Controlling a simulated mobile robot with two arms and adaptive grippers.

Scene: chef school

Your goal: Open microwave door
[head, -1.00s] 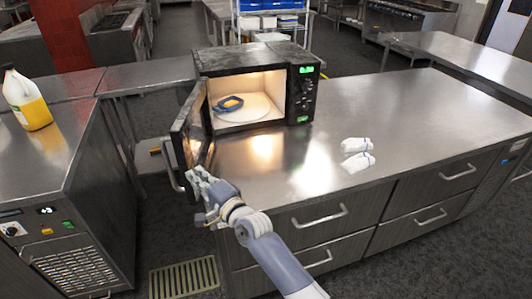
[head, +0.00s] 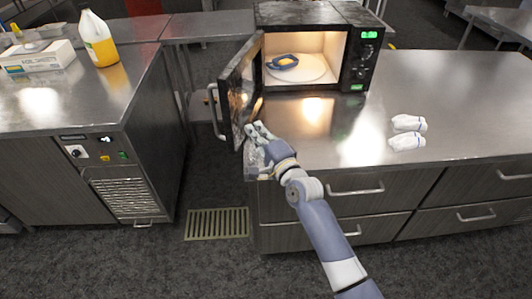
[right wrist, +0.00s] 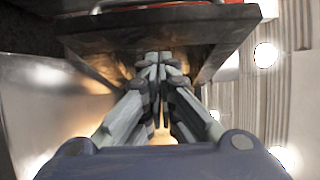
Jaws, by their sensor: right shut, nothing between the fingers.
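The black microwave (head: 312,20) stands on the steel counter with its inside lit. Its door (head: 240,88) stands wide open, swung out to the left, with a silver handle (head: 214,112) on its outer face. My right gripper (head: 252,130) is shut and empty, at the inner side of the door near its lower free edge. In the right wrist view the closed fingers (right wrist: 158,62) point at the door panel (right wrist: 160,36); I cannot tell whether they touch it. My left gripper is not in view.
A blue-rimmed dish (head: 284,62) with food sits on the turntable. Two white bottle-like items (head: 408,124) lie on the steel counter (head: 460,110) to the right. A second counter (head: 110,100) at left holds a yellow bottle (head: 98,42) and a box (head: 38,60). Floor lies open between the counters.

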